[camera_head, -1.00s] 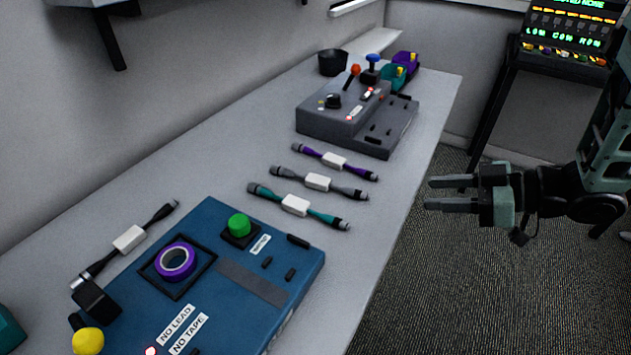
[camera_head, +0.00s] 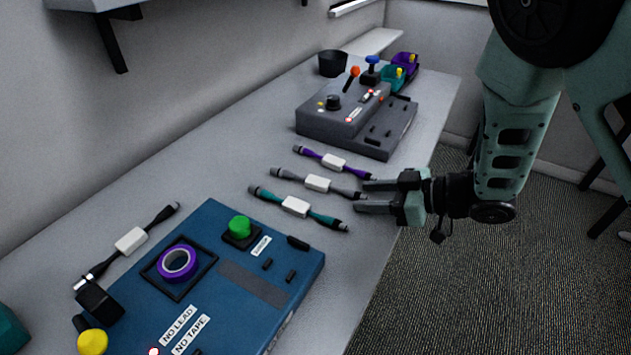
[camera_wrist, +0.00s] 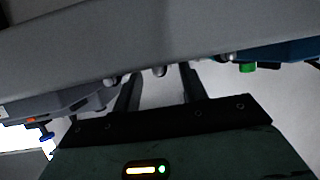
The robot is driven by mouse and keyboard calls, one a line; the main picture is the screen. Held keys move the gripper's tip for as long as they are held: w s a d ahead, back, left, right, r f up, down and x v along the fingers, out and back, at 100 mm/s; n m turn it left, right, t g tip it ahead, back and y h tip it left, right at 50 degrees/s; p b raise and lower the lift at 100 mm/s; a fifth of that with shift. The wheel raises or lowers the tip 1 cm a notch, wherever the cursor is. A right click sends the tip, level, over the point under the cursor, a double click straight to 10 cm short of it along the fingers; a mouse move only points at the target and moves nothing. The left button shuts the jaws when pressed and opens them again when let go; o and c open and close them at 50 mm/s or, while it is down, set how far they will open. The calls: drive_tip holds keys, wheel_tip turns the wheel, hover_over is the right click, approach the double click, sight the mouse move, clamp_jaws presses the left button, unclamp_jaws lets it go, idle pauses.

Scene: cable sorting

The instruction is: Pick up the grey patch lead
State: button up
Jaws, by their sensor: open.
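The grey patch lead (camera_head: 317,183) lies on the bench between a purple lead (camera_head: 333,162) and a teal lead (camera_head: 296,206). It has a white block at its middle and dark plugs at its ends. My gripper (camera_head: 362,197) is open and empty at the bench's right edge, its fingers pointing left near the right ends of the grey and teal leads. In the head view I cannot tell its exact height. In the wrist view the two fingers (camera_wrist: 158,88) stand apart, with several small plug ends just beyond, their colours unclear.
A blue box (camera_head: 240,290) with a purple tape roll (camera_head: 178,263) and green button stands at the near end. A black lead (camera_head: 131,240) lies to its left. A grey control box (camera_head: 355,115) stands beyond the leads, with a black cup (camera_head: 333,63) behind it.

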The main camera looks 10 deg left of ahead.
clamp_jaws()
